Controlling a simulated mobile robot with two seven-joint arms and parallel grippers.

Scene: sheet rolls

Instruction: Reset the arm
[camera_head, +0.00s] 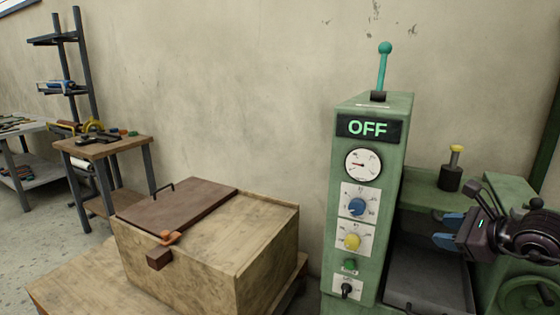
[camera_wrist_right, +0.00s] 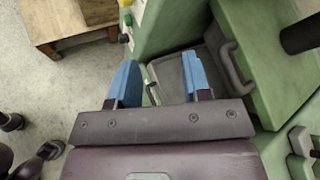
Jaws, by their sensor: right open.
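My right gripper (camera_head: 448,231) is at the right of the head view, in front of the green machine (camera_head: 345,120). Its two blue fingers stand apart with nothing between them. In the right wrist view the open gripper (camera_wrist_right: 157,85) points toward the machine's dark grey tray (camera_wrist_right: 222,60), which has a handle beside it. The tray also shows below the gripper in the head view (camera_head: 425,285). My left gripper is not in view.
The machine has an OFF display (camera_head: 367,128), a gauge, knobs and a teal-topped lever (camera_head: 384,65). A wooden box (camera_head: 215,255) with a brown lid stands left of it. Workbenches (camera_head: 100,150) and a shelf rack stand farther left. Floor shows at far left.

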